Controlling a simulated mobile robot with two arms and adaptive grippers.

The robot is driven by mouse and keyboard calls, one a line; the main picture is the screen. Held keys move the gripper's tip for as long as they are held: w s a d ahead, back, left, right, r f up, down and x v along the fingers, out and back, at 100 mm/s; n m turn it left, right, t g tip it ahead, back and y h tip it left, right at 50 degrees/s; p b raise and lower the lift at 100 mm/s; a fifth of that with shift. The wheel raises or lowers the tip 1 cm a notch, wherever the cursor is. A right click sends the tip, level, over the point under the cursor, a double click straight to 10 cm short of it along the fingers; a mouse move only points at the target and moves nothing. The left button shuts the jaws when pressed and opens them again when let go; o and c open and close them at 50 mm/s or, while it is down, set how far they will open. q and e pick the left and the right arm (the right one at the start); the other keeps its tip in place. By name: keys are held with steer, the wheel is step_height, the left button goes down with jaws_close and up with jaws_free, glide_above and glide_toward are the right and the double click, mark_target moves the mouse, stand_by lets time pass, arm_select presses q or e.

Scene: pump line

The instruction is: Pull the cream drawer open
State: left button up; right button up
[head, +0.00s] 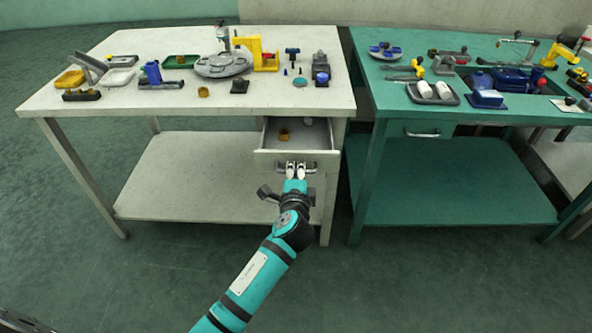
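The cream drawer (294,158) is under the right end of the cream table and stands partly open, its inside showing from above. My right gripper is not in view.
The cream table (130,103) carries a grey round plate (222,65), a yellow clamp-like stand (262,55), trays and small parts. A green table (385,112) with its own closed drawer (420,131) stands close on the right. The floor in front is clear.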

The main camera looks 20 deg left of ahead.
arm_select(q)
steer(key=o, duration=0.5)
steer(key=v, duration=1.2)
